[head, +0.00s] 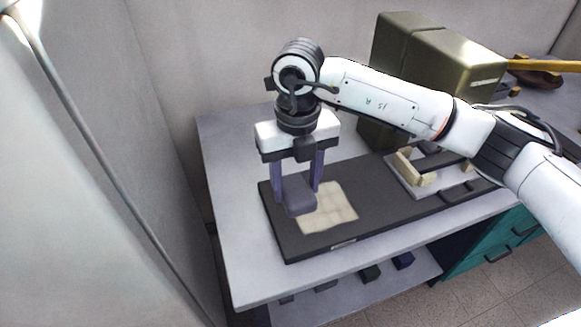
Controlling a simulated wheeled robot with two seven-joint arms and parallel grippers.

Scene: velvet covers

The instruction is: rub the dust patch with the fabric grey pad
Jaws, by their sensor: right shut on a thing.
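The dust patch (333,210) is a pale beige, roughly square area on the dark board (285,246). The grey pad (299,204) is a small purple-grey block at the left edge of the patch, partly covering it. My right gripper (298,190) points down from above and is shut on the pad, with one finger at each side. I cannot tell whether the pad's underside touches the patch. My left gripper is out of view.
A white tray with cream blocks (418,178) sits on the right part of the board. A large olive box (430,60) stands behind. The white table (228,215) is bare at left and along the front. A wall rises close on the left.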

